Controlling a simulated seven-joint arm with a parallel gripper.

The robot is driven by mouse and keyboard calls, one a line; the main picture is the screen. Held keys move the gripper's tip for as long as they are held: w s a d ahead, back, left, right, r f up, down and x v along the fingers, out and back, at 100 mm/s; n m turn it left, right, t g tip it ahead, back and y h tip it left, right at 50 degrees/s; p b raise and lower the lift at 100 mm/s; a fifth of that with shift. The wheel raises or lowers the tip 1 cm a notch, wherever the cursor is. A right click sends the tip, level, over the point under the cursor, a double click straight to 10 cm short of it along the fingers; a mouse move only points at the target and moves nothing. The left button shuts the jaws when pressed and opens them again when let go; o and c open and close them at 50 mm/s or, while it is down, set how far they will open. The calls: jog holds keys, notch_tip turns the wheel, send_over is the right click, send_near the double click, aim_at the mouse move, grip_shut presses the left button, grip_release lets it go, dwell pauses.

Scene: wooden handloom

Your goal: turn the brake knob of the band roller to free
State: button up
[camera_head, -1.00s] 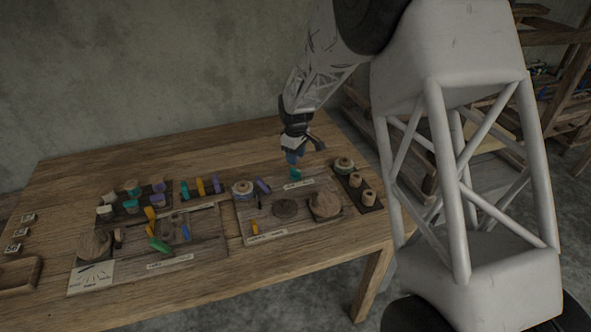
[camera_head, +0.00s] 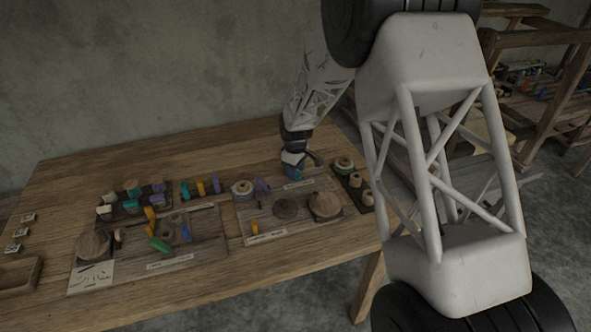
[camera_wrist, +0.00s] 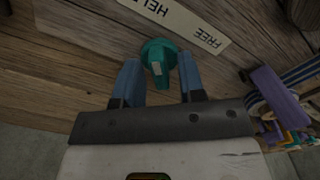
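The brake knob (camera_wrist: 158,50) is teal with a small white mark on its grip, in the upper middle of the wrist view. A pale label (camera_wrist: 187,22) beside it reads upside down, with "FREE" to the right and a partly cut-off "HEL..." to the left. My gripper (camera_wrist: 159,62) is open, one blue finger on each side of the knob's grip, with visible gaps. In the head view my gripper (camera_head: 293,172) is low over the right-hand board (camera_head: 262,218) and hides the knob. I cannot make out which part is the band roller.
A purple piece (camera_wrist: 278,96) and a striped spool lie right of my gripper in the wrist view. Round wooden discs (camera_head: 325,204) sit on the board's front part. A dark tray (camera_head: 352,186) with spools stands to the right. Coloured pieces crowd the left boards.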

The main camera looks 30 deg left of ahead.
grip_shut()
jog(key=shift+m, duration=0.3)
jog(key=m, duration=0.3)
jog(key=shift+m, duration=0.4)
jog(key=m, duration=0.3)
jog(key=shift+m, duration=0.3)
jog(key=m, duration=0.4)
jog(key=shift+m, duration=1.9)
